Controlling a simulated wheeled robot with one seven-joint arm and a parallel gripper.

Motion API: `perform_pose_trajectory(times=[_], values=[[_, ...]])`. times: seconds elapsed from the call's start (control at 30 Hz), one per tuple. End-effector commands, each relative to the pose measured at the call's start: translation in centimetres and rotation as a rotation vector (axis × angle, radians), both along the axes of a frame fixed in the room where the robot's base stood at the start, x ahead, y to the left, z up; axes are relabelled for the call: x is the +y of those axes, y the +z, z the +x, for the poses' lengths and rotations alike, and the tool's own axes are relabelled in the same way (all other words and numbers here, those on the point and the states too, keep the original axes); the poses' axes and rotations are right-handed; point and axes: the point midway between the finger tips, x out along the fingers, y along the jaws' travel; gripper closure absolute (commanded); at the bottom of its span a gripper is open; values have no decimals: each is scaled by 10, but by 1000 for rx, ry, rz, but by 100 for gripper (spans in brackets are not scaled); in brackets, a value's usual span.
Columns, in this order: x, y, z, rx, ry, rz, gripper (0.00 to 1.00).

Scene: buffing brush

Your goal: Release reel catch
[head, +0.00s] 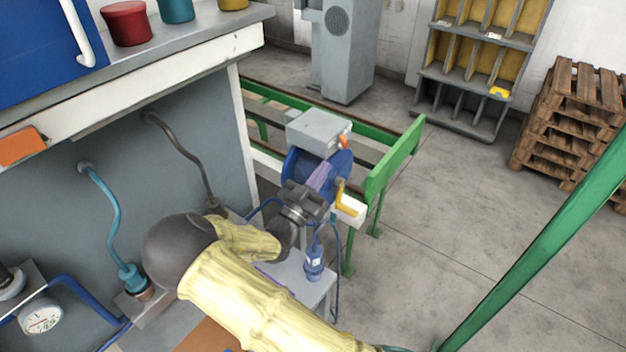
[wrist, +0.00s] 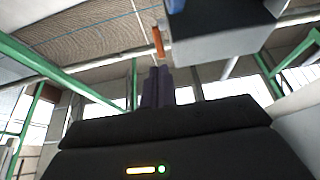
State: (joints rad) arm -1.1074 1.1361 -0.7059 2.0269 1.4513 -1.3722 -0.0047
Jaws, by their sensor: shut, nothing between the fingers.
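A blue reel (head: 293,165) stands below a grey box (head: 318,128) in the middle of the head view. A small orange lever (head: 345,141) is at the box's right side. A yellow crank-like handle (head: 343,196) and a white block (head: 350,211) are at the reel's lower right. Which part is the reel catch I cannot tell. My gripper (head: 323,172) is shut and empty, its purple fingers in front of the reel. In the wrist view my gripper (wrist: 157,72) points up towards the orange lever (wrist: 158,41), with the grey box (wrist: 225,40) to the right. Contact is unclear.
Green rails (head: 395,160) run beside and behind the reel. A workbench (head: 150,75) with pots fills the left. A green post (head: 540,250) crosses the right. The floor between rails and pallets (head: 575,115) is clear.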

Motion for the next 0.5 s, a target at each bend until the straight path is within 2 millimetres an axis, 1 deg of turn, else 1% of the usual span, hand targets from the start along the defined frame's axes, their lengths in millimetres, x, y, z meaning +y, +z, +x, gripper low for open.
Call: perform_pose_trajectory(times=[0.03,0.2,0.33,0.5], values=[[-6,9,7,-2,-1,-1,100],[-21,21,27,-1,0,-2,100],[-30,26,38,0,-1,0,100],[-36,27,45,-1,-2,1,100]])
